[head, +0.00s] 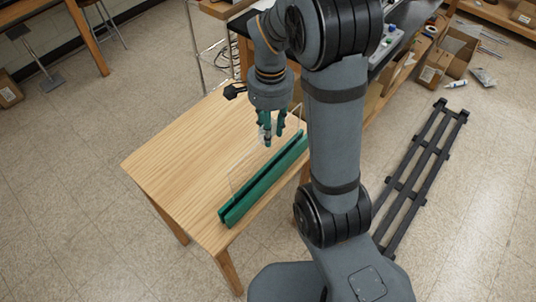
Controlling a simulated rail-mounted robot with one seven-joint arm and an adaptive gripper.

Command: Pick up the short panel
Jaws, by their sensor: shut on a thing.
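The short panel (247,174) is a clear, thin sheet standing upright along the long green slotted holder (262,186) on the wooden table. Only its faint edges show. I cannot tell whether its lower edge sits in the slot or is just above it. My gripper (268,135) points down over the table with its green fingers at the panel's upper edge. It is shut on the panel.
The wooden table (175,158) is bare left of the holder. A dark rail frame (422,170) lies on the floor to the right. An open cardboard box (457,52) and small items are at the upper right. A cluttered bench stands behind my arm.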

